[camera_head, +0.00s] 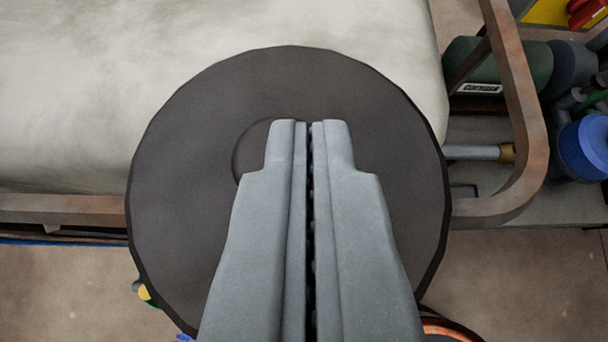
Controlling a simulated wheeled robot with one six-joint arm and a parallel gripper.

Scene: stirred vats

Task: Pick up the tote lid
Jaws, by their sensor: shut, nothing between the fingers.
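A dark grey round disc (190,170), which looks like the tote lid, fills the middle of the view. It has a raised or sunken circle near its centre, partly hidden behind my gripper. My gripper (308,122) is shut, with only a thin dark seam between its fingers and nothing held. Its fingertips lie in front of the disc's middle, over the small circle. I cannot tell whether they touch it. The lower middle of the disc is hidden by my gripper.
A large pale block (80,80) with rounded edges lies behind the disc at upper left. A rusty brown rail (512,100) bends around it on the right. A dark green motor (500,62) and a blue cylinder (585,148) stand at right. Bare brown floor (530,290) shows at lower right.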

